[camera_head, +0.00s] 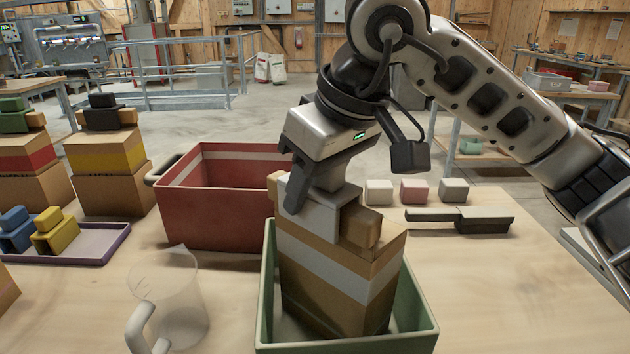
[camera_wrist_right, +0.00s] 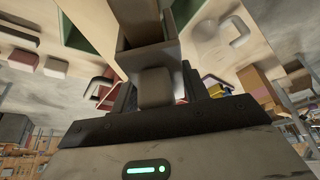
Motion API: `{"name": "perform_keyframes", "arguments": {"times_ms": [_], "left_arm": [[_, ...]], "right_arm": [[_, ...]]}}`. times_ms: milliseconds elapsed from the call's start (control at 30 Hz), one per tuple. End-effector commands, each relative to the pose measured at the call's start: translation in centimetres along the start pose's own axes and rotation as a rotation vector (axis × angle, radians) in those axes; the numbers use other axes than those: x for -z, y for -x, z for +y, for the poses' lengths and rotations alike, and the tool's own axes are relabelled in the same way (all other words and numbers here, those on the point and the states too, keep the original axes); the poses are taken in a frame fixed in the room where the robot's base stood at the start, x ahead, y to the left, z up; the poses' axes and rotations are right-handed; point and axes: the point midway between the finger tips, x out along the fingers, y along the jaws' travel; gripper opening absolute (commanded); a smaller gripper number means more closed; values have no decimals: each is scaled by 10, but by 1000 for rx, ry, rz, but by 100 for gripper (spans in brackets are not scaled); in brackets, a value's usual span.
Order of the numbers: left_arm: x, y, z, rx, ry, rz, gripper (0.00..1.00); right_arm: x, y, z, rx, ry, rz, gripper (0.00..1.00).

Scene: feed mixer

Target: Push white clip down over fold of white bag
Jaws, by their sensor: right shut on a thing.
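The bag (camera_head: 330,300) is a brown upright block with a white band, standing in the green crate (camera_head: 262,290). Its tan rolled fold (camera_head: 362,229) lies along the top and sticks out on both sides of the white clip (camera_head: 322,217). The clip sits at the top of the bag, across the middle of the fold; how deep it sits is partly hidden by my gripper. My right gripper (camera_head: 318,200) is above it, pointing down, shut on the clip. In the right wrist view a pale block (camera_wrist_right: 155,88) shows between the fingers. My left gripper is out of view.
A red crate (camera_head: 225,215) stands behind left. A clear jug (camera_head: 170,300) is left of the green crate. Three small blocks (camera_head: 414,190) and a dark-handled tool (camera_head: 460,217) lie to the right. Bags with yellow and red bands (camera_head: 105,155) stand left, behind a purple tray (camera_head: 90,245).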

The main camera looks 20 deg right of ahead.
Motion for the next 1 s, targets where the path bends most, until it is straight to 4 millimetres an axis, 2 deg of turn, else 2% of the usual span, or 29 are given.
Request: {"name": "perform_keyframes", "arguments": {"times_ms": [367,400,467,1000], "left_arm": [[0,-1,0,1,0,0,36],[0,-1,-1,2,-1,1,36],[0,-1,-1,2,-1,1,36],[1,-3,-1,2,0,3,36]], "right_arm": [[0,0,0,0,0,0,23],[0,0,0,0,0,0,56],[0,0,0,0,0,0,70],[0,0,0,0,0,0,70]]}}
